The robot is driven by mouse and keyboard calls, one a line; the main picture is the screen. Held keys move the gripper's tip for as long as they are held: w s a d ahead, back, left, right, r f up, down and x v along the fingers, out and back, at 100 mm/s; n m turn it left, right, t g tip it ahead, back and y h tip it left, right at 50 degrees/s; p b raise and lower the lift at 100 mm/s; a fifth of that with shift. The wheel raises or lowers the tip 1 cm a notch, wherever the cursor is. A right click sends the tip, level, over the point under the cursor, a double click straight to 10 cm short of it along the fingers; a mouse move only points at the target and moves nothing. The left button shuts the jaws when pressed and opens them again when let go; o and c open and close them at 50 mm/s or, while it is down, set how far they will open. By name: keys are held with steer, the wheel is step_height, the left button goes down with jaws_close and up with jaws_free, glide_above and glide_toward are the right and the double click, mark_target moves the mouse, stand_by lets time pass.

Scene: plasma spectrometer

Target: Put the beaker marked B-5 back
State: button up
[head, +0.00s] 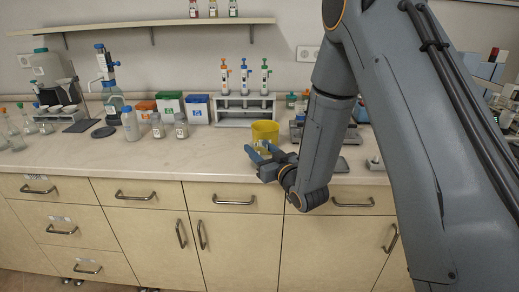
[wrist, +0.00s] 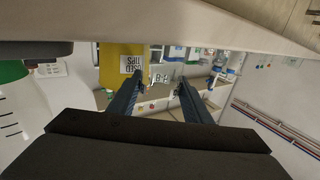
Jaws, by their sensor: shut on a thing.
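My gripper (head: 262,154) is at the counter's front edge, just in front of the yellow container. In the wrist view its two fingers (wrist: 160,82) are shut on a clear glass beaker (wrist: 160,92), which shows only faintly between them. A small mark starting with B shows between the fingertips, but I cannot read its number surely. In the head view the beaker is largely hidden by my gripper and blends with the yellow behind it.
A yellow tips container (head: 265,132) stands right behind my gripper; it also shows in the wrist view (wrist: 112,70). A pipette rack (head: 245,108) is behind it. Bottles and boxes (head: 170,104) line the back left. The counter's front middle-left (head: 190,160) is clear.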

steer(key=shift+f, duration=0.1)
steer(key=o, duration=1.1)
steer(key=shift+s, duration=0.1)
steer(key=b+v, duration=0.2)
steer(key=v, duration=1)
